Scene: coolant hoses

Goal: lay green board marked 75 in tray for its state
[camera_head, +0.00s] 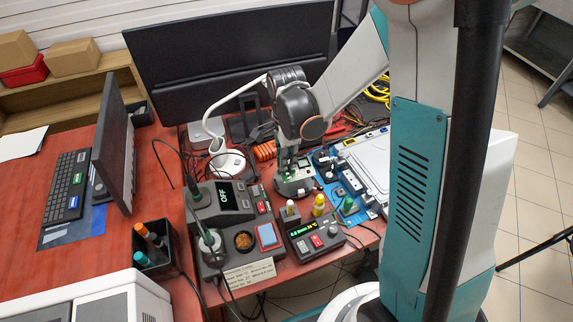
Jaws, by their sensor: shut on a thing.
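My gripper (287,158) points down near the middle of the red bench, shut on a small green piece (285,170) that looks like a green board. Its marking is too small to read. The piece is at or just above a rounded grey unit (296,186); I cannot tell whether they touch. My gripper hides part of both. No tray with a readable state label can be made out.
Small bottles (318,205) stand close to the right of the grey unit. A blue mat (345,190) with a white case (368,158) lies right. A large dark monitor (220,65) stands behind.

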